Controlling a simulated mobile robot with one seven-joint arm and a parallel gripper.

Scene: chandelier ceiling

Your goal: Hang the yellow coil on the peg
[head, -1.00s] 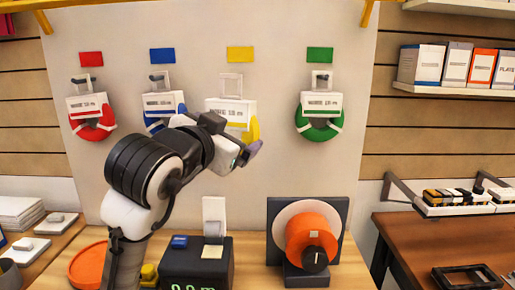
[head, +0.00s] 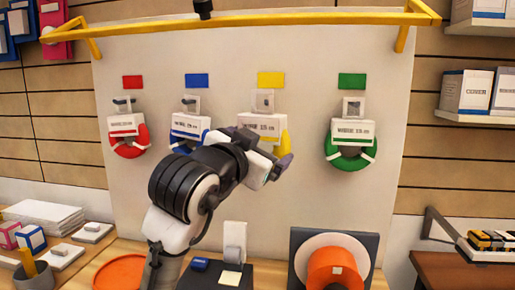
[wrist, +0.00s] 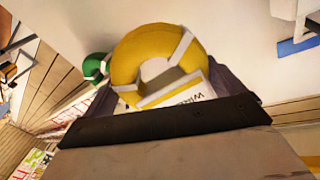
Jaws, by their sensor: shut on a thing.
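The yellow coil (head: 283,146), with its white card (head: 260,126) in front, is in front of the pegboard panel under the yellow square (head: 271,79). My gripper (head: 270,160) is shut on it from below and hides part of it. In the wrist view the coil (wrist: 128,56) sits upright between the fingers, its white straps and card showing. A pale square tab (head: 264,101) stands above the card, where the yellow peg would be hidden. I cannot tell whether the peg passes through the tab.
Red (head: 128,145), blue (head: 185,135) and green (head: 352,155) coils hang on either side. A yellow rail (head: 260,18) crosses above. An orange spool (head: 335,268) and a black box (head: 222,272) stand on the bench below.

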